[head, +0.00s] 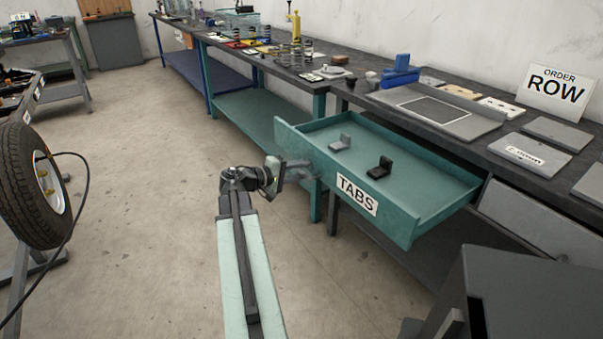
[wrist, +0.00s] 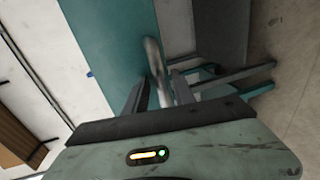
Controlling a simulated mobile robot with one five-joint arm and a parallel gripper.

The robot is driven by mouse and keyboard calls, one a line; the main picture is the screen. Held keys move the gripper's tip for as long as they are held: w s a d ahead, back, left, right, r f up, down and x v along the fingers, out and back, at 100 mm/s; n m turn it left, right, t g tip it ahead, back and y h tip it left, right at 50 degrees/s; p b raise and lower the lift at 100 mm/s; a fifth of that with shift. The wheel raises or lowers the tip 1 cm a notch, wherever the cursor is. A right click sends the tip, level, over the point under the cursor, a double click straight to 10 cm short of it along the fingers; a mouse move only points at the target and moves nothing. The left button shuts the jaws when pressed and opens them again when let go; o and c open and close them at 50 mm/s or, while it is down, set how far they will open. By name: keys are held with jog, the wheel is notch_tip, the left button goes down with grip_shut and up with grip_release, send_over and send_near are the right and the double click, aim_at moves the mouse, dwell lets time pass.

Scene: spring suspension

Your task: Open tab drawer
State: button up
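The teal tab drawer (head: 405,218) is pulled well out from under the workbench. Its front carries a white label reading TABS (head: 357,195). A light grey tab (head: 341,143) and a black tab (head: 379,168) lie inside on its floor. My gripper (head: 296,171) is at the left part of the drawer front. In the wrist view, the round metal drawer handle (wrist: 154,58) runs between the two fingers of my gripper (wrist: 160,85), which appear closed on it. The teal drawer front (wrist: 110,45) shows behind the handle. In the head view the handle is hard to make out.
The workbench (head: 455,135) holds a grey plate, a blue tool (head: 401,75) and an ORDER ROW sign (head: 555,88). A grey drawer front (head: 540,222) is to the right. A wheel (head: 32,185) stands at left. The floor between is clear. A dark box-shaped object (head: 515,295) is at lower right.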

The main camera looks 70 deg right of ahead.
jog(key=shift+a, duration=0.1)
jog(key=p+v, duration=0.1)
jog(key=v, duration=0.6)
jog(key=shift+w+a, duration=0.2)
